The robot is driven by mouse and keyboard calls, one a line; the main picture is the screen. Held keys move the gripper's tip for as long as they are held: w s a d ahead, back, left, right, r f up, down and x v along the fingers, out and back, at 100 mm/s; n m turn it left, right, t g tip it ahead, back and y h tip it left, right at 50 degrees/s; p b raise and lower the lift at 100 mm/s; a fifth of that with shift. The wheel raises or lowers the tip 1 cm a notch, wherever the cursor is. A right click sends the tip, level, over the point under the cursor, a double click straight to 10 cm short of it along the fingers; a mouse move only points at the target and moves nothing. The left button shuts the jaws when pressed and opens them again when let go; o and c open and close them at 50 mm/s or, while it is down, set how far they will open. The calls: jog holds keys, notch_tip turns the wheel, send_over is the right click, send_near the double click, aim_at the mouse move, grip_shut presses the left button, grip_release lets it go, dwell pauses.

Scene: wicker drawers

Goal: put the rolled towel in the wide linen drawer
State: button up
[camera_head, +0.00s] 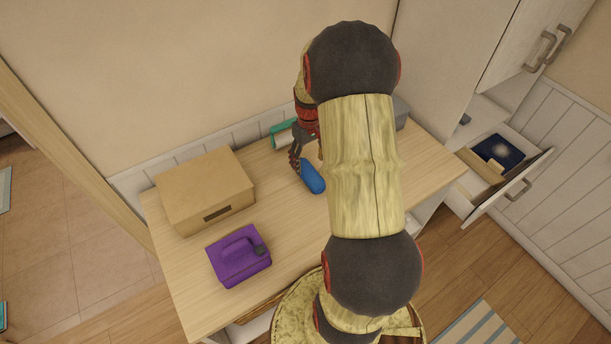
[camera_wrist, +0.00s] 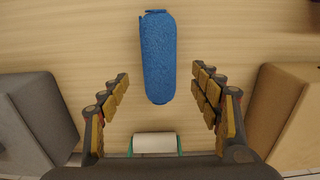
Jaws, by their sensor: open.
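A blue rolled towel (camera_head: 312,177) lies on the wooden tabletop in the head view. It also shows in the wrist view (camera_wrist: 157,58), ahead of and between the fingers. My gripper (camera_head: 296,160) is open above the table beside the towel's far end. In the wrist view my gripper (camera_wrist: 160,85) has its fingers spread wide on both sides, apart from the towel. An open drawer (camera_head: 519,184) at the right holds a dark blue item with a pale spot and a tan piece. Part of my gripper is hidden by my arm.
A cardboard-coloured box (camera_head: 205,188) and a purple folded item (camera_head: 239,256) are on the table's left. A green-ended white roll (camera_head: 283,134) and a grey box (camera_head: 401,112) stand along the back. A white cabinet (camera_head: 440,60) rises at the right. The table's front middle is clear.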

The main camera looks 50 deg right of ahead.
aim_at(310, 170)
jog(key=shift+s+f, duration=0.15)
jog(key=shift+f, duration=0.5)
notch_tip(310, 170, down, 4)
jog(key=shift+s+f+b, duration=0.1)
jog(key=shift+f+b, duration=0.05)
jog(key=shift+b, duration=0.5)
jog(key=c, duration=0.3)
jog(key=c, duration=1.1)
